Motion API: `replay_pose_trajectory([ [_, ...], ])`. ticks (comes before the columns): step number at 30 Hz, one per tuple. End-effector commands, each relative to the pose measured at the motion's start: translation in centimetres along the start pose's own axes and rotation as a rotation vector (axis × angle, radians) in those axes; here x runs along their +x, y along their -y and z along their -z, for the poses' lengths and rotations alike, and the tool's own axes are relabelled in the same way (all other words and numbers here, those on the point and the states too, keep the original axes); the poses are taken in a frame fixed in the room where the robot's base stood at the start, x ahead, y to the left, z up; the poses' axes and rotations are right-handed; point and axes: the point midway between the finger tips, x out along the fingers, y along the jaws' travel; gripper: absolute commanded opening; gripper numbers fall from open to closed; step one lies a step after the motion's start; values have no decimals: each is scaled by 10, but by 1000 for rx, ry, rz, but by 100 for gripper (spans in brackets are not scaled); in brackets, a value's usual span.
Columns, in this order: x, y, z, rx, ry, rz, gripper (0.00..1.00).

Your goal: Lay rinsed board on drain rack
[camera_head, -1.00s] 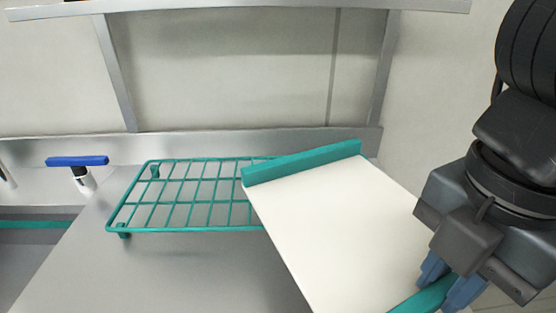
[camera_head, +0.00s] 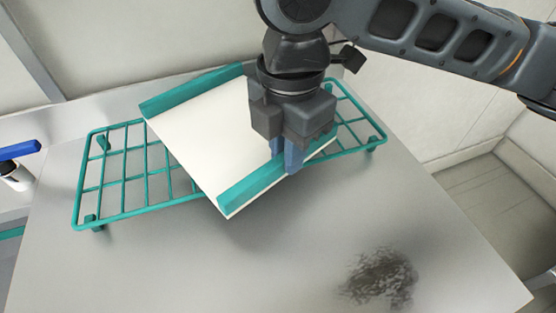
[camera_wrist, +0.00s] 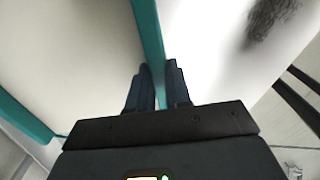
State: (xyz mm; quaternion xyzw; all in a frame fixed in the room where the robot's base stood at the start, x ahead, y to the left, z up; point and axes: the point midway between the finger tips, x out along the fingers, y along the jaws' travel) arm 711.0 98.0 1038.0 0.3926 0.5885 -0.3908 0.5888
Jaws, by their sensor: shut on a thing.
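The board (camera_head: 207,128) is white with a teal strip along two opposite edges. It is over the teal wire drain rack (camera_head: 122,177), turned at an angle to it, and hides the rack's middle. I cannot tell whether the board touches the rack. My gripper (camera_head: 287,158) points down with its blue fingers shut on the board's near teal strip. In the wrist view the board (camera_wrist: 80,55) fills the left, and its teal strip (camera_wrist: 148,40) runs between my fingers (camera_wrist: 157,85).
The rack stands on a grey metal counter (camera_head: 200,265). A dark speckled patch (camera_head: 380,278) marks the counter at the front right. A blue-topped tap (camera_head: 18,150) is at the left edge. The counter's right edge drops to the floor (camera_head: 500,190).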

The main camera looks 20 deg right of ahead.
Motion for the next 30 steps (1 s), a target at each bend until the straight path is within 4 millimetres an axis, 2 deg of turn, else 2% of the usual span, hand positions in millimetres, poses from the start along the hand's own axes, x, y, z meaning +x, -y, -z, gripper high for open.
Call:
replay_pose_trajectory([
  [4,7,-13,1,1,1,-1,0],
  [7,14,-14,1,1,1,0,0],
  [15,46,-14,1,1,1,0,0],
  [27,52,-14,1,1,0,-1,0],
  [28,51,-14,1,1,1,0,20],
  [30,51,-14,1,0,1,0,27],
])
